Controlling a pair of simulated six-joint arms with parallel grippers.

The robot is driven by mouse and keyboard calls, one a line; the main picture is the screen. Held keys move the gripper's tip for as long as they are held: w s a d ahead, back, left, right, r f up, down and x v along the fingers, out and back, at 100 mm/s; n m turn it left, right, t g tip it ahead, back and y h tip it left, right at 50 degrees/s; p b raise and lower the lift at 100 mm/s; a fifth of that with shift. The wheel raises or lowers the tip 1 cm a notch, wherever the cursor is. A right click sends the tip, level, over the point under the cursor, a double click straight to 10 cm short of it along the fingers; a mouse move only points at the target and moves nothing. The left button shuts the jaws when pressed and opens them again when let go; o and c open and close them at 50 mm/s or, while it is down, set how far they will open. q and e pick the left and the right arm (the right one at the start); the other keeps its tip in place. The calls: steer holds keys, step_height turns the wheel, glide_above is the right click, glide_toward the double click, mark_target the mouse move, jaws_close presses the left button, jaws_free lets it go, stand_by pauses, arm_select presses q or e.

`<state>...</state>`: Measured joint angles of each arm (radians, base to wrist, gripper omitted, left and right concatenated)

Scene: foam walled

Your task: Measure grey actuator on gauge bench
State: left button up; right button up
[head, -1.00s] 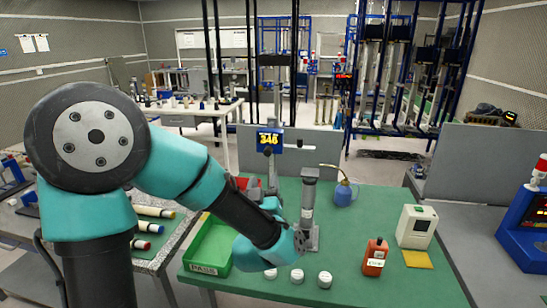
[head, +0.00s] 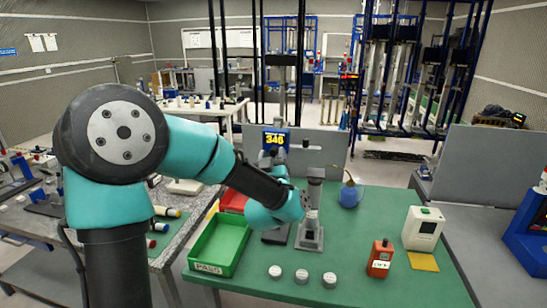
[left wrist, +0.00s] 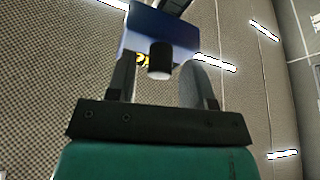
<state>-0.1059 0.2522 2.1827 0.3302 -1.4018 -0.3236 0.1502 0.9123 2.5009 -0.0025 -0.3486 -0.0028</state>
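The gauge bench has a blue display (head: 275,138) reading 346 and a dark base (head: 276,236) on the green table (head: 365,270). A grey upright cylinder (head: 315,190) on a grey block stands right of it; I cannot tell whether it is the grey actuator. My left gripper is hidden behind its teal wrist in the head view, close to the gauge bench. In the left wrist view my left gripper (left wrist: 165,85) has its fingers apart. A dark cylinder with a pale tip (left wrist: 160,60) shows beyond them. A rounded grey shape (left wrist: 192,85), unclear, shows beside the right finger. My right gripper is out of view.
A green PASS tray (head: 208,268) is left of the gauge bench, with a red bin (head: 233,200) behind.

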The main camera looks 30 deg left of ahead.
arm_select(q)
steer(key=c, duration=0.7)
step_height(320, 180, down, 7)
steer(key=shift+f, duration=0.1)
steer(key=o, duration=0.8)
